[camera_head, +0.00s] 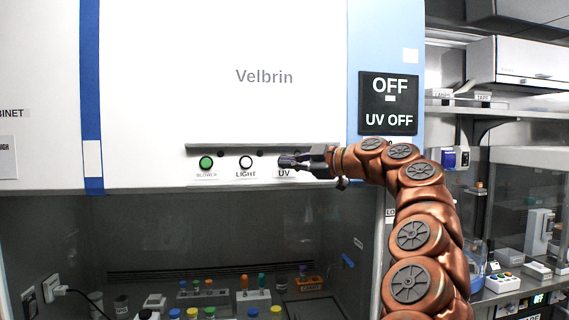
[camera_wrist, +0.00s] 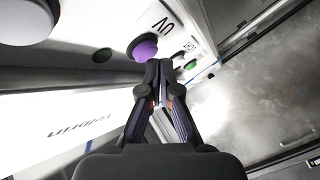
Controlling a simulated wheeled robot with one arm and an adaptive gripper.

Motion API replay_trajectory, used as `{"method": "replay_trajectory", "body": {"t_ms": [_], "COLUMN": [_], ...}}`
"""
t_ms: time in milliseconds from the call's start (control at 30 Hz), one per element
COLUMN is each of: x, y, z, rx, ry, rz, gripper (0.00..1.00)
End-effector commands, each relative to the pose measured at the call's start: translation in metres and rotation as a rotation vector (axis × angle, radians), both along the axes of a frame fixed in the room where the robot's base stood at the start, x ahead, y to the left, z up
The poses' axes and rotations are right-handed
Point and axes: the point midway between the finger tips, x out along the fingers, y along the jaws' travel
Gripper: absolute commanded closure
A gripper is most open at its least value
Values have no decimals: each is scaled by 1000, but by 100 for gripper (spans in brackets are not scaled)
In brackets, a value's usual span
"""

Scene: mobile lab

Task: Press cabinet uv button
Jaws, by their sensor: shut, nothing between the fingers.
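The cabinet's UV button (camera_wrist: 145,46) is a purple dome beside the "UV" label in the wrist view. In the head view my fingers cover most or all of it, just above its "UV" label (camera_head: 283,174). My gripper (camera_head: 283,161) is shut and empty, pointing left along the button strip. In the wrist view its fingertips (camera_wrist: 159,68) lie at the button's lower edge; I cannot tell whether they touch it. The cabinet display (camera_head: 389,103) reads "OFF" and "UV OFF".
The green blower button (camera_head: 206,163) and white light button (camera_head: 246,162) sit left on the same strip. Below is the open cabinet interior with several capped tubes in racks (camera_head: 253,298). Shelves and bench equipment (camera_head: 525,250) stand at the right.

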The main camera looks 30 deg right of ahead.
Motion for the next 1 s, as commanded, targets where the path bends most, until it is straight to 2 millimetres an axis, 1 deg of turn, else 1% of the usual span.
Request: {"method": "replay_trajectory", "body": {"t_ms": [1000], "x": [8], "y": [-3], "z": [0], "rx": [0], "ry": [2], "rz": [1], "gripper": [100]}}
